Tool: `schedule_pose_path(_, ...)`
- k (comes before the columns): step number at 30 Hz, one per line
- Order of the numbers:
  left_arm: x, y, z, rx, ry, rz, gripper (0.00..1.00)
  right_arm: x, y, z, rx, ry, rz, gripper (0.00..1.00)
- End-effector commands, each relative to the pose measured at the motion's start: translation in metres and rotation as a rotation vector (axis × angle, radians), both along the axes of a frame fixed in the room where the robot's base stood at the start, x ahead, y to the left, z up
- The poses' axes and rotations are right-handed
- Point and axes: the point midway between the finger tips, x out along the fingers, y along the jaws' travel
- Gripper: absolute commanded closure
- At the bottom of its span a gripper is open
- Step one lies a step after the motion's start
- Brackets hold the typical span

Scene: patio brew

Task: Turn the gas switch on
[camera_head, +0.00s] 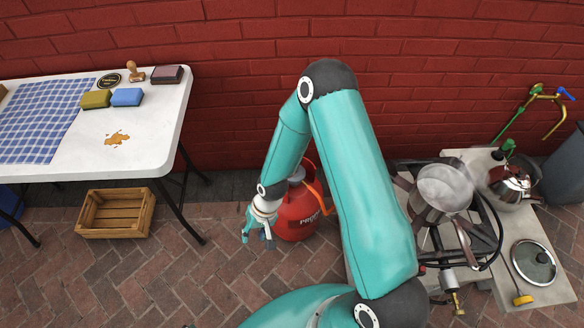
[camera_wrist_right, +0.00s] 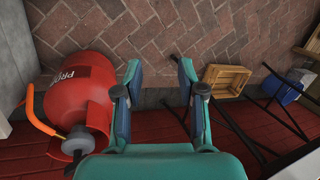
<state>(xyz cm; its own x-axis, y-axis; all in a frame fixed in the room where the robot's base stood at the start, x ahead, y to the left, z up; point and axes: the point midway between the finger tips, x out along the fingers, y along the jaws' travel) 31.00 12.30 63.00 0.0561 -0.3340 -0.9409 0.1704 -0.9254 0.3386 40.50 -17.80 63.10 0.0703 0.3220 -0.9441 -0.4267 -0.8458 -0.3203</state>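A red gas bottle (camera_head: 298,218) stands on the brick floor by the wall, partly hidden behind my right arm. An orange hose (camera_head: 318,198) comes from its top. In the right wrist view the bottle (camera_wrist_right: 75,85) is at the left, with a grey fitting (camera_wrist_right: 78,143) and the orange hose (camera_wrist_right: 42,127) at its valve end. I cannot make out the gas switch or its position. My right gripper (camera_head: 257,236) is just left of the bottle, pointing down. In the right wrist view its fingers (camera_wrist_right: 160,82) are apart with nothing between them. My left gripper is not in view.
At the right is a stove with a steaming pot (camera_head: 440,190), a kettle (camera_head: 510,182) and a lid (camera_head: 534,262). Brick floor left of my gripper is free.

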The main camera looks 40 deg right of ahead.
Motion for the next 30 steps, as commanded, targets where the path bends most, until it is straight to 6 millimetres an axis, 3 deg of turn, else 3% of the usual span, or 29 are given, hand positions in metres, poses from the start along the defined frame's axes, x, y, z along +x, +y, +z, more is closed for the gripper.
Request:
schedule_pose_path(1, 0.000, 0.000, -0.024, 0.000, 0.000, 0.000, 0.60, 0.032, -0.020, -0.016, -0.005, 0.005, -0.074, 0.60)
schedule_pose_path(2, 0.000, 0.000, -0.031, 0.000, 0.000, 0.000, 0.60, 0.048, -0.032, -0.018, -0.010, 0.019, -0.125, 0.60)
schedule_pose_path(6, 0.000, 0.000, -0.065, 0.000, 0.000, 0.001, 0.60, 0.113, -0.110, -0.009, -0.067, 0.094, -0.393, 0.60)
schedule_pose_path(10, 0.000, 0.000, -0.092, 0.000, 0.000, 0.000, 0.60, 0.145, -0.186, 0.019, -0.138, 0.158, -0.654, 0.60)
schedule_pose_path(12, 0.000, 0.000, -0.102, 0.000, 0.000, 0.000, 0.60, 0.151, -0.222, 0.037, -0.174, 0.186, -0.787, 0.60)
schedule_pose_path(15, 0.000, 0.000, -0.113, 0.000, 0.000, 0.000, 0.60, 0.151, -0.260, 0.061, -0.214, 0.216, -0.943, 0.60)
schedule_pose_path(18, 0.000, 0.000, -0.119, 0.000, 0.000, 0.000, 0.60, 0.148, -0.283, 0.079, -0.238, 0.236, -1.048, 0.60)
schedule_pose_path(22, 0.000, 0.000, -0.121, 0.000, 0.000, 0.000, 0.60, 0.145, -0.295, 0.087, -0.253, 0.248, -1.107, 0.60)
schedule_pose_path(26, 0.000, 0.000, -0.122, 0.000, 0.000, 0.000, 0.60, 0.144, -0.296, 0.076, -0.255, 0.252, -1.113, 0.60)
schedule_pose_path(30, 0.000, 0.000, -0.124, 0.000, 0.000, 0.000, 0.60, 0.143, -0.296, 0.052, -0.254, 0.254, -1.112, 0.60)
